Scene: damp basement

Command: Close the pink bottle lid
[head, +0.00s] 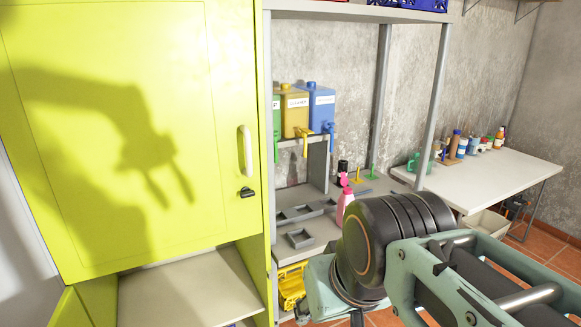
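A pink bottle (343,207) stands on the grey workbench, partly hidden behind my arm. Its darker pink top (347,190) shows just above the arm; it is too small to tell whether the lid is open or shut. A second small bottle with a black top and pink body (342,176) stands just behind it. My arm fills the lower right, and my gripper itself is not in view. A shadow on the cabinet door shows an arm ending in two prongs spread apart.
A lime-green cabinet (110,110) with a shut upper door stands at left. Grey trays (300,238) lie on the bench (322,226). Jugs with taps (295,110) stand on a shelf. A white table (490,175) at right holds several bottles. A yellow bin (291,287) sits below.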

